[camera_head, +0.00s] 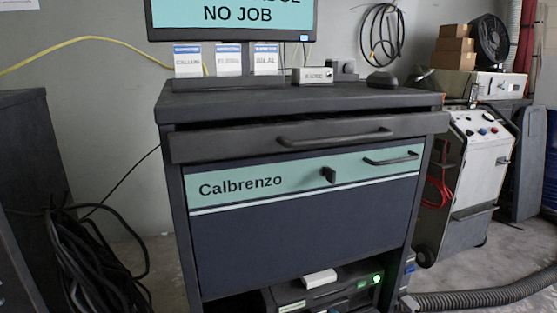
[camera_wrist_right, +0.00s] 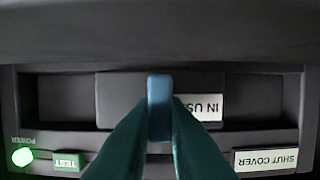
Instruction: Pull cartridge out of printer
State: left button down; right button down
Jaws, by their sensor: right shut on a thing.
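The printer (camera_head: 320,293) sits low in the cabinet's open bottom bay in the head view, partly cut off by the frame. Its dark front (camera_wrist_right: 215,138) fills the right wrist view, upside down, with a slot across it. A dark cartridge (camera_wrist_right: 120,100) with a white "IN USE" label sits in the slot. A blue tab (camera_wrist_right: 159,88) stands out from the cartridge's middle. My right gripper (camera_wrist_right: 160,135) has its teal fingers shut on this blue tab. Neither gripper shows in the head view.
The cabinet (camera_head: 300,233) stands above the printer, its upper drawer (camera_head: 235,143) slightly out. The printer front has a green light (camera_wrist_right: 22,157), a TEST label (camera_wrist_right: 68,161) and a SHUT COVER label (camera_wrist_right: 266,160). Cables (camera_head: 95,260) hang left; a hose (camera_head: 480,297) lies right.

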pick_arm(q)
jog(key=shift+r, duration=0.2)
pick_arm(e)
jog(key=shift+r, duration=0.15)
